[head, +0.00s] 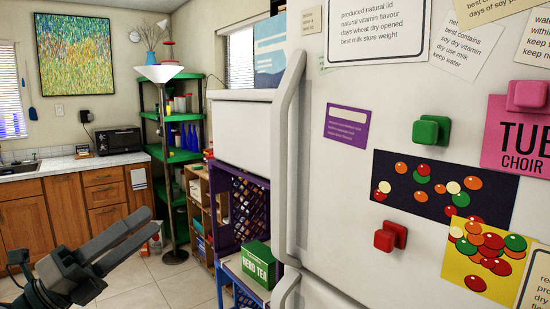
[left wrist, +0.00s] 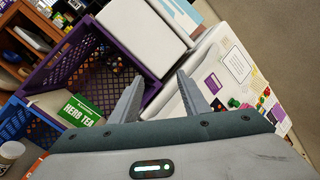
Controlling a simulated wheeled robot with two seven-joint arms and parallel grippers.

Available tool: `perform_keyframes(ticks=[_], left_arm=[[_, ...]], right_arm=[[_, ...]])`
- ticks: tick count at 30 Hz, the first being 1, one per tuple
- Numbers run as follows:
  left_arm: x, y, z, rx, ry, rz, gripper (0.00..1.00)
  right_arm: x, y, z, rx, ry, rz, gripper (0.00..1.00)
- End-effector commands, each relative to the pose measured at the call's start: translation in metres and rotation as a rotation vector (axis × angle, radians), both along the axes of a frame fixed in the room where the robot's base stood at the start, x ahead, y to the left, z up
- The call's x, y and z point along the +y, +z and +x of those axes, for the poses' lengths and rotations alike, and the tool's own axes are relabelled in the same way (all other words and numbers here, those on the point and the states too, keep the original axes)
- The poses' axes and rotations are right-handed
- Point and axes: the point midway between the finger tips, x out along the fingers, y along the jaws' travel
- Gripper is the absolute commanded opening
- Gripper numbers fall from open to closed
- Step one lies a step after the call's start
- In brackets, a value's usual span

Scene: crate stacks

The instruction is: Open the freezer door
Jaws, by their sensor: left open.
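A white fridge-freezer (head: 345,180) fills the right of the head view, and its front looks shut. A long upright handle (head: 288,160) runs down the left edge of the upper door. The top of a second handle (head: 285,288) shows below it. Which door is the freezer's I cannot tell. My left gripper (head: 147,225) is open and empty, left of the fridge and apart from both handles. In the left wrist view its spread fingers (left wrist: 160,95) point toward the purple crate and the fridge (left wrist: 215,70). My right gripper is not in view.
A purple crate (head: 240,207) with a white box (head: 243,135) on top stands just left of the fridge. A green herb tea box (head: 259,262) sits by it. Wooden cabinets, a floor lamp (head: 166,150) and green shelves are behind. Tiled floor (head: 165,285) lies clear near my gripper.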

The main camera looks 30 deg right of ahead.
Motion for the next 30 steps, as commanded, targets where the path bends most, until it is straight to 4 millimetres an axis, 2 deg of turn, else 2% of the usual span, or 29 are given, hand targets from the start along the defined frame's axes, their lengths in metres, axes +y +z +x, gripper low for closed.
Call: perform_keyframes(ticks=[1,3,6,12,18,30], left_arm=[[-0.009,0.030,-0.019,-0.119,-0.006,0.059,0.42],[-0.020,0.057,-0.043,-0.270,-0.001,0.142,0.42],[-0.032,0.087,-0.073,-0.473,0.021,0.256,0.42],[-0.044,0.122,-0.109,-0.765,0.091,0.421,0.42],[-0.046,0.135,-0.121,-0.882,0.136,0.486,0.42],[-0.047,0.136,-0.122,-0.891,0.140,0.490,0.42]], right_arm=[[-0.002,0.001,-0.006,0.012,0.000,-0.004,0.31],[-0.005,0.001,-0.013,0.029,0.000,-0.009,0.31],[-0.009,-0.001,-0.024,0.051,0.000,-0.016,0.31],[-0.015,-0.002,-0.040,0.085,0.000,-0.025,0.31],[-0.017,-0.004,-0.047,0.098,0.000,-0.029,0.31],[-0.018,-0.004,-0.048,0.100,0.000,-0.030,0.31]])
